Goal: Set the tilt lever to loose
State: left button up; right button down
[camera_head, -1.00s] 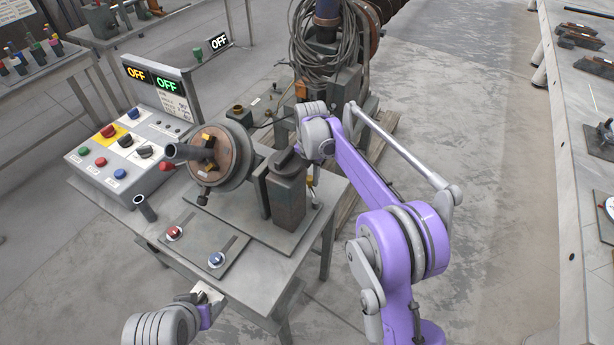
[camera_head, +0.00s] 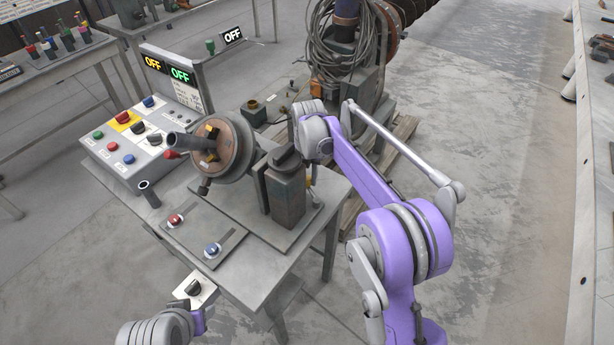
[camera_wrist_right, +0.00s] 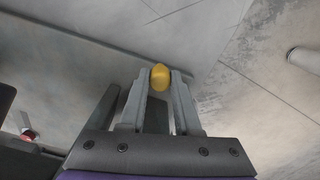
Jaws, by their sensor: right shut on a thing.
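My right gripper (camera_wrist_right: 160,82) is shut on a round yellow knob (camera_wrist_right: 160,77) in the right wrist view; I take it as the tilt lever's knob. In the head view the right arm reaches over to the far right side of the grey positioner post (camera_head: 288,198). There a bit of yellow shows, and the fingers are mostly hidden. The lever's shaft and its setting cannot be made out. The positioner's round brown faceplate (camera_head: 228,150) faces left. My left gripper (camera_head: 201,318) is low in the head view, close below a white plate with a black knob (camera_head: 193,287); its fingers are unclear.
A control box (camera_head: 135,143) with several coloured buttons and two OFF displays stands at the bench's left. A plate with a red knob (camera_head: 175,220) and a blue knob (camera_head: 212,249) lies in front. Coiled cables (camera_head: 335,50) hang behind. The floor at right is clear.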

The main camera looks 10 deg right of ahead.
dwell(0.4)
jog(key=c, duration=0.6)
grip_release()
jog(key=shift+r, duration=0.1)
notch_tip(320, 180, up, 11)
jog(key=shift+p, duration=0.35)
